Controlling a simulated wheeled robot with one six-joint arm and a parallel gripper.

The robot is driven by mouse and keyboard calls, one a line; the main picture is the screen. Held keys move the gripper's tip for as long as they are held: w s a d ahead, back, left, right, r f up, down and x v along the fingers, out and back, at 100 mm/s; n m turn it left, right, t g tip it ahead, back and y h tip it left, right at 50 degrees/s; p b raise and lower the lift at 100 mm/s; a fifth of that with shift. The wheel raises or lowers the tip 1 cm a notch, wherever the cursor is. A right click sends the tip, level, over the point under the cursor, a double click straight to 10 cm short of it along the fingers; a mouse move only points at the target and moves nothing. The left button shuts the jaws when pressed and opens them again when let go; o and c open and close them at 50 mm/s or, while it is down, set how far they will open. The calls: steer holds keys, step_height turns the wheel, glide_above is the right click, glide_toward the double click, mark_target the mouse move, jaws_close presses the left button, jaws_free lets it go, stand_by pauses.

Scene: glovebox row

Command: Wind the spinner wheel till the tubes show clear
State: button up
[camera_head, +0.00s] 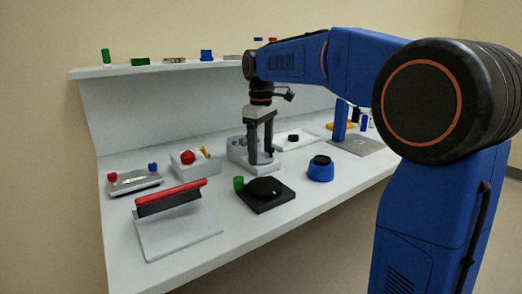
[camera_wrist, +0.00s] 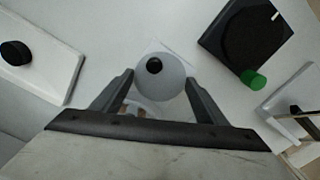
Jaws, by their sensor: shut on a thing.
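A white box unit (camera_head: 239,153) stands in the middle of the bench, under my gripper (camera_head: 261,154). In the wrist view, a round pale grey wheel (camera_wrist: 166,88) with a small black knob (camera_wrist: 154,65) on its face sits between the two dark fingers of my gripper (camera_wrist: 160,80). The fingers are shut on the wheel from both sides. In the head view the fingers point down and cover most of the wheel. Something small and brownish shows behind the wheel in the wrist view; I cannot tell whether it is the tubes or whether they are clear.
A black base with a dark disc (camera_head: 264,188) and green knob (camera_head: 239,184) stands in front. A blue round pot (camera_head: 320,170) is to the right, a red-handled press (camera_head: 170,197) front left. A white plate with a black knob (camera_head: 293,138) lies behind right. A shelf (camera_head: 165,67) runs along the back.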

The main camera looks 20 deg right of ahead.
mark_target(261, 157)
steer(key=m, duration=0.5)
steer(key=shift+m, duration=2.2)
steer(key=o, duration=1)
steer(key=shift+r, duration=0.15)
step_height(261, 157, up, 17)
steer(key=shift+r, duration=0.1)
